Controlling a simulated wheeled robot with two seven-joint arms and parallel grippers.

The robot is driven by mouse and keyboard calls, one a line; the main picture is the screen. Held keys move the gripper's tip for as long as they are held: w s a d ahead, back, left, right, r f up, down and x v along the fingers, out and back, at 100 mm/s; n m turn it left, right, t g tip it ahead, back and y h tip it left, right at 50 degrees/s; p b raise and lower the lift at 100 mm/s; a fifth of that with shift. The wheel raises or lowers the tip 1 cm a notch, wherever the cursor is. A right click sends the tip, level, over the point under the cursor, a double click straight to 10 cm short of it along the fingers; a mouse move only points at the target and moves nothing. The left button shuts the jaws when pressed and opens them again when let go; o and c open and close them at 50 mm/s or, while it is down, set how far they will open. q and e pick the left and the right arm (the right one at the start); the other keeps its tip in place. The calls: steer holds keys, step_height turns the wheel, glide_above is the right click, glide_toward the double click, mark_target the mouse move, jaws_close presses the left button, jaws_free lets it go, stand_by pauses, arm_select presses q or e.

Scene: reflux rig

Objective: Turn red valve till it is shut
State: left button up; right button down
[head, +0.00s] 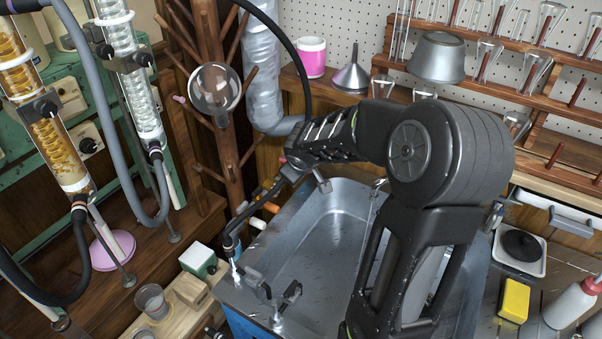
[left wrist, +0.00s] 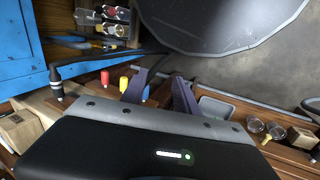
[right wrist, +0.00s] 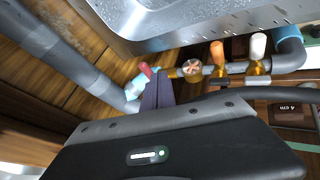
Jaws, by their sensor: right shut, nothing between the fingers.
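In the head view my right arm reaches over the sink and hides the red valve and most of the gripper. My left gripper (left wrist: 158,84) is open and empty in the left wrist view.
An orange handle (right wrist: 217,54) and a white handle (right wrist: 258,46) stand on the same pipe line below the sink (head: 318,240). A grey pipe (right wrist: 70,55) runs close by. A wooden rack (head: 207,90) with pegs stands behind. Glassware lines the right shelves.

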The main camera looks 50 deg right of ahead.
steer(key=v, duration=0.6)
steer(key=shift+f, duration=0.15)
stand_by(0.3)
